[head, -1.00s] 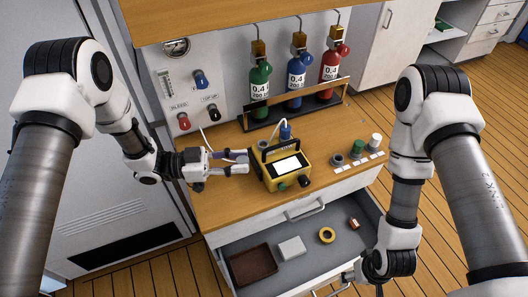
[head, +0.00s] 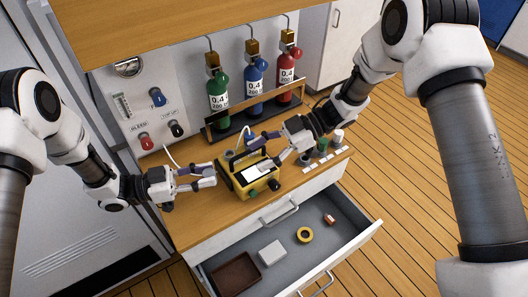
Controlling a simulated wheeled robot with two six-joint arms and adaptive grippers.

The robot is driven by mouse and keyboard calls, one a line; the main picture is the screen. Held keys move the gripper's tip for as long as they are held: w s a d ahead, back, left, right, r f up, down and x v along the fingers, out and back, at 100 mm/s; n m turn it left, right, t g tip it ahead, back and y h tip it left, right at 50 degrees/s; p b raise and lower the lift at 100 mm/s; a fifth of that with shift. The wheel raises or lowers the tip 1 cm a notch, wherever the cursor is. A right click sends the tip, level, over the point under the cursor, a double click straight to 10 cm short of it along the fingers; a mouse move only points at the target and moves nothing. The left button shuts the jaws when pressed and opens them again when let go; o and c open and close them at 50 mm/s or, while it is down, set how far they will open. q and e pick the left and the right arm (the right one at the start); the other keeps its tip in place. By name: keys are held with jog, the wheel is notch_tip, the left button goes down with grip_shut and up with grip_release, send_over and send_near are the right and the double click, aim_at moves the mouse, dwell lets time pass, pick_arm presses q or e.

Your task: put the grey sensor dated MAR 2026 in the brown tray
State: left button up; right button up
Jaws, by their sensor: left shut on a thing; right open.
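The brown tray (head: 236,272) lies in the open drawer at the front left and looks empty. A dark grey cylinder (head: 305,159), possibly a grey sensor, stands on the bench right of the yellow instrument; no date is readable. Green (head: 323,145) and white (head: 338,135) cylinders stand beside it. The yellow instrument (head: 238,188) stands on the bench. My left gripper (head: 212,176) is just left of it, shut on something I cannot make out. My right gripper (head: 266,152) is open, its fingers above the instrument's back and right side, partly hiding it.
The drawer (head: 330,245) also holds a white box (head: 271,253), a yellow ring (head: 305,235) and a small copper-coloured cylinder (head: 329,219). Green, blue and red bottles stand behind a rail (head: 260,108).

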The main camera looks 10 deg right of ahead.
pick_arm(q)
jog(key=shift+d, duration=0.2)
jog(key=shift+a, duration=0.15)
jog(key=shift+w+d, duration=0.1)
jog(key=shift+d, duration=0.1)
pick_arm(e)
jog(key=x, duration=1.1)
jog(key=shift+f, duration=0.25)
grip_shut()
pick_arm(q)
jog(key=o, duration=1.1)
jog(key=shift+a, duration=0.1)
